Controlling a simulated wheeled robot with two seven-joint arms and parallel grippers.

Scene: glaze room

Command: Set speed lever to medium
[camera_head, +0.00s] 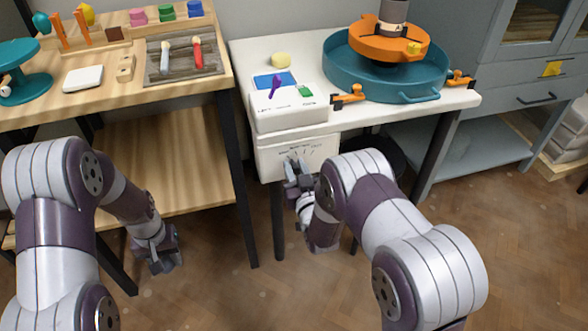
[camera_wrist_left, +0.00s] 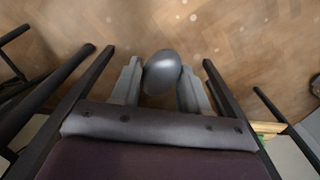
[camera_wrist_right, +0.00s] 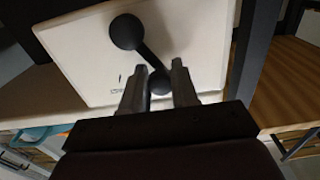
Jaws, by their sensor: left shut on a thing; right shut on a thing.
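The speed lever (camera_wrist_right: 148,58) is dark, with a round pivot and a ball knob, on a white front panel (camera_wrist_right: 85,50). The panel (camera_head: 322,147) also shows in the head view, with a dial scale of small marks below the tabletop. My right gripper (camera_head: 297,176) is at the panel and shut on the lever's knob (camera_wrist_right: 160,84), which sits between its fingers. The lever slants from its pivot toward the fingers; its exact setting cannot be read. My left gripper (camera_head: 168,258) hangs low over the floor, shut on a smooth grey egg-shaped thing (camera_wrist_left: 162,72).
A white box (camera_head: 290,117) with a blue screen, a purple lever and a green switch stands on the white table (camera_head: 310,60). A teal basin (camera_head: 345,75) with an orange wheel is behind right. A wooden workbench (camera_head: 130,100) with tools is at left. Floor in front is open.

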